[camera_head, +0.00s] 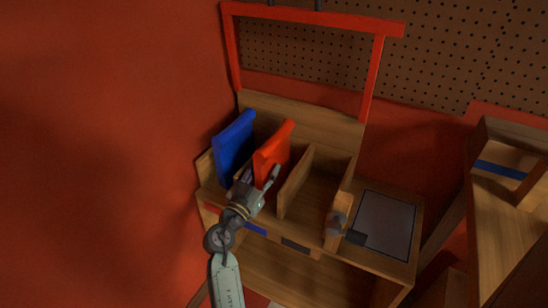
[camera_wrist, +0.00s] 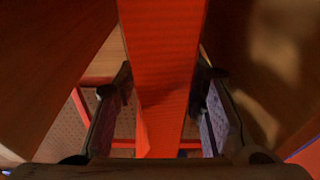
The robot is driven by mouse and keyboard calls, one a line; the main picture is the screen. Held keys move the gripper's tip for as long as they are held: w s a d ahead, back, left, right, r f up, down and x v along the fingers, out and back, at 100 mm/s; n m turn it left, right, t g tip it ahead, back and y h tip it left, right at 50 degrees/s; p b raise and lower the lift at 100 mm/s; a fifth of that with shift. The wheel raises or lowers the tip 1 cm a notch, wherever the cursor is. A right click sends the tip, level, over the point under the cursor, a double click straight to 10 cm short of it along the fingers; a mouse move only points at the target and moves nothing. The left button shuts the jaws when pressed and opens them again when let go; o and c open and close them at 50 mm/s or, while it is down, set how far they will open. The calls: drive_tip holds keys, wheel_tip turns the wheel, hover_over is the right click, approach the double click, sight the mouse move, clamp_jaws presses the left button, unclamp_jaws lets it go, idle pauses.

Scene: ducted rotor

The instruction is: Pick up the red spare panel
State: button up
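The red spare panel (camera_head: 273,149) stands upright in a slot of the wooden rack, to the right of a blue panel. My gripper (camera_head: 260,177) is at the panel's near edge, with one finger on each side. In the wrist view the red panel (camera_wrist: 163,70) runs down the middle between the two fingers of my gripper (camera_wrist: 163,105). The fingers are spread, with gaps showing beside the panel along their pads. Contact at the fingertips cannot be made out. The panel's lower part is hidden by my gripper in the head view.
The blue panel (camera_head: 234,146) stands close on the left. A wooden divider (camera_head: 296,182) stands close on the right, with an empty slot beyond it. A grey plate (camera_head: 384,222) lies on the bench at the right. A red frame (camera_head: 312,15) rises behind the rack.

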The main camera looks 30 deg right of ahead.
sight(271, 161)
drive_tip(key=x, duration=0.2)
drive_tip(key=shift+d+r+p, duration=0.25)
drive_tip(key=shift+r+p, duration=0.05)
drive_tip(key=shift+r, duration=0.05)
drive_tip(key=shift+w+d+f, duration=0.15)
drive_tip(key=shift+w+d, duration=0.05)
drive_tip(key=shift+w, duration=0.05)
drive_tip(key=shift+c, duration=0.3)
clamp_jaws()
